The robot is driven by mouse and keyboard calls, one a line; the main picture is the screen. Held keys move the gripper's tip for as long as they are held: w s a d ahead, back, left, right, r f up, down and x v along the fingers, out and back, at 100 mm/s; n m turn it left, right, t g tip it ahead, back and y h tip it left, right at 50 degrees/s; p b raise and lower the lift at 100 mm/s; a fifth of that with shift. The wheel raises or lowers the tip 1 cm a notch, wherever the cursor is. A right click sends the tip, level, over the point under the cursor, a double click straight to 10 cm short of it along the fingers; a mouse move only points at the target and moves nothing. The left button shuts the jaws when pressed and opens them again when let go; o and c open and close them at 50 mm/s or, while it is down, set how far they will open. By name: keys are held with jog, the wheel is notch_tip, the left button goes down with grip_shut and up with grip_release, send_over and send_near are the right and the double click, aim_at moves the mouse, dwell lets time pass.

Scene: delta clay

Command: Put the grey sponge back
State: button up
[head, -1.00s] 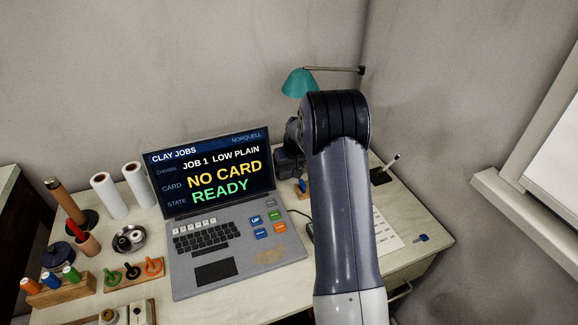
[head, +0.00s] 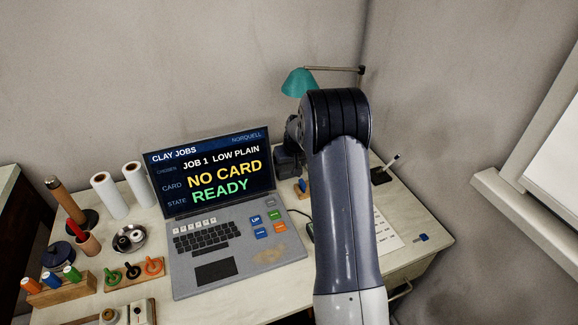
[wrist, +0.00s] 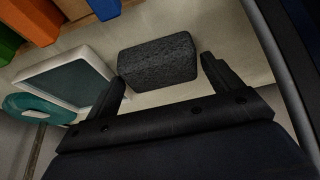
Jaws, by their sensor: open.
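The grey sponge (wrist: 158,60) shows in the wrist view as a dark, rough-textured block lying on the pale desk top. My gripper (wrist: 165,78) is open, with one finger on each side of the sponge's near edge. The sponge lies just ahead of and between the fingertips; I cannot tell whether they touch it. A white-rimmed tray with a grey-green inside (wrist: 68,80) lies just left of the left finger. In the head view my arm hides the sponge and most of my gripper.
Orange, green and blue blocks (wrist: 102,8) line the upper left of the wrist view, beside a teal round thing (wrist: 35,105) lower down.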

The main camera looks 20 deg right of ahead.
jog(key=v, duration=1.1)
jog(key=shift+r, duration=0.1)
